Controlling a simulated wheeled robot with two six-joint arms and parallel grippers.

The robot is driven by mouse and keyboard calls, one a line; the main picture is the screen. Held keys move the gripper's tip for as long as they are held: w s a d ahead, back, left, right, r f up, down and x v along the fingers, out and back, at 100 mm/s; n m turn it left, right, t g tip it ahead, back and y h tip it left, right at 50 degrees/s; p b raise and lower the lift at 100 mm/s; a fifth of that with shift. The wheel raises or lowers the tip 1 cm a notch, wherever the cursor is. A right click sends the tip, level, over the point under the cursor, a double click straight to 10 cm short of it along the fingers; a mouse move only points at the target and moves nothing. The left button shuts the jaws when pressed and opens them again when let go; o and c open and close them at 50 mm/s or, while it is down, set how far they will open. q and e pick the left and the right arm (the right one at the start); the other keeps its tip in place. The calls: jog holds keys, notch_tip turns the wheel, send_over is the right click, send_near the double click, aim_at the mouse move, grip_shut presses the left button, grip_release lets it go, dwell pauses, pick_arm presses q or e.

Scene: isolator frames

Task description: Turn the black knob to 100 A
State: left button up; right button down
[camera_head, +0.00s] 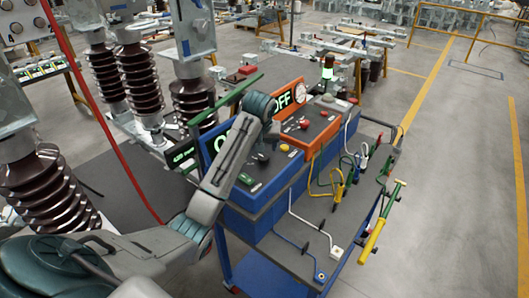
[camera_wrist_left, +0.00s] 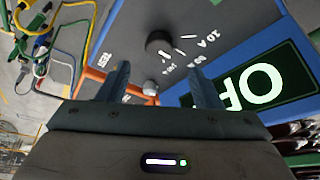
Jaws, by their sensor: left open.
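The black knob (camera_wrist_left: 158,43) sits on the grey top panel of the blue box, in the left wrist view. White tick marks and labels lie beside it; "10 A" (camera_wrist_left: 209,38) is readable, and the labels nearer my fingers are harder to read. I cannot tell which mark the knob points at. My left gripper (camera_wrist_left: 162,82) is open, its two fingers apart with nothing held between them. The knob shows beyond the fingertips, apart from them. In the head view my left arm reaches over the blue box (camera_head: 255,192), and its wrist hides part of the panel.
Lit "OFF" display (camera_wrist_left: 262,88) rises behind the panel. Cables and clamps (camera_head: 345,175) lie at the cart's right end. A red cable (camera_head: 100,125) hangs at left.

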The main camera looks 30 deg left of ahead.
aim_at(264, 157)
pick_arm(q)
jog(key=p+x, duration=0.1)
jog(key=x, duration=0.2)
jog(key=shift+s, duration=0.1)
jog(key=x, duration=0.2)
jog(key=p+x, duration=0.1)
jog(key=x, duration=0.1)
jog(key=shift+w+d, duration=0.1)
jog(key=shift+w, duration=0.15)
jog(key=shift+f, duration=0.2)
pick_arm(e)
notch_tip(264, 157, up, 3)
jog(key=shift+d+f, duration=0.1)
jog(key=shift+d, duration=0.05)
pick_arm(q)
jog(key=shift+s, duration=0.1)
pick_arm(e)
jog(key=shift+s, duration=0.15)
pick_arm(q)
jog(key=shift+c, duration=0.9)
jog(key=c, duration=0.8)
pick_arm(e)
jog(key=shift+s, duration=0.1)
